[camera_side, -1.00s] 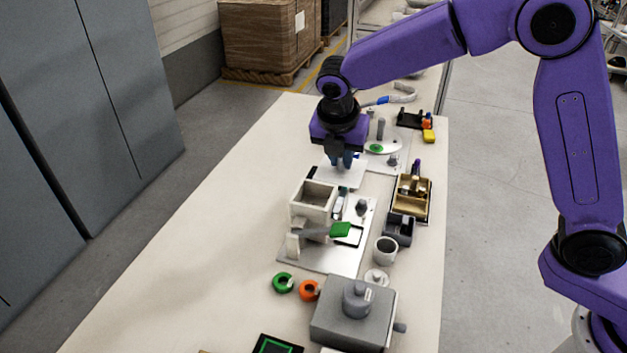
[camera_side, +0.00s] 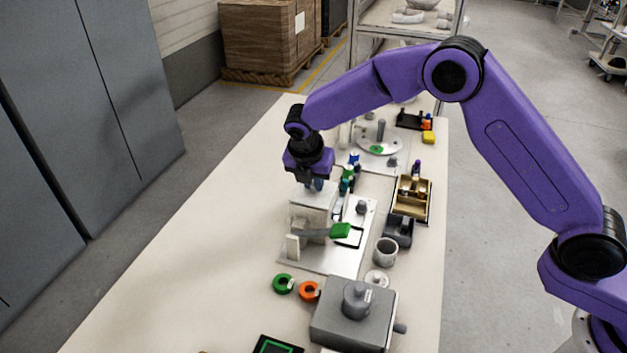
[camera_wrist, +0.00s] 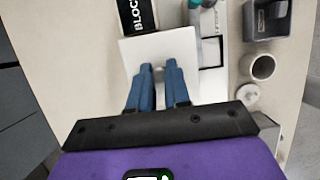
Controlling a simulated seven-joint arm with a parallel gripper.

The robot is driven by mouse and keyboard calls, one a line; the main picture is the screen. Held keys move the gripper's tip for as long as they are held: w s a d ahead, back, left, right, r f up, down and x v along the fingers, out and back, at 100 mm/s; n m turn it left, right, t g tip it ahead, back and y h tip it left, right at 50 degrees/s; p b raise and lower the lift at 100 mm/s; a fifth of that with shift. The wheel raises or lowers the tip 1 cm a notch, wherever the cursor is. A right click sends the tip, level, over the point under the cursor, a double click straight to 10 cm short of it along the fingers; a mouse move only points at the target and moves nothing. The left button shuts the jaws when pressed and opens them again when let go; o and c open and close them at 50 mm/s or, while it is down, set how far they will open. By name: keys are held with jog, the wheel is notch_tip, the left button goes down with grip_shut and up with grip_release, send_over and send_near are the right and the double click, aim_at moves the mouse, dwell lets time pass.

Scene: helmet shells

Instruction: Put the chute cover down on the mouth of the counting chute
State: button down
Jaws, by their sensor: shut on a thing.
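The chute cover is a flat white plate (camera_side: 303,193), also showing as a pale square in the wrist view (camera_wrist: 160,48). My gripper (camera_side: 317,186) points down with its blue fingers (camera_wrist: 158,68) shut on the cover's middle, where the fingers hide the grip. The counting chute is an off-white box (camera_side: 312,217) on a metal base plate. The cover is over its top and hides the open mouth in the side view. I cannot tell whether the cover touches the rim or hangs just above it.
A green-ended lever (camera_side: 340,230) sticks out at the chute's front. A grey box (camera_side: 350,318) stands nearer. The table's left side is clear.

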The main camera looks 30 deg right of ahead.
jog(key=shift+f, duration=0.3)
jog(key=c, duration=1.1)
grip_release()
jog(key=shift+r, duration=0.15)
jog(key=v, duration=1.2)
jog(key=shift+r, duration=0.1)
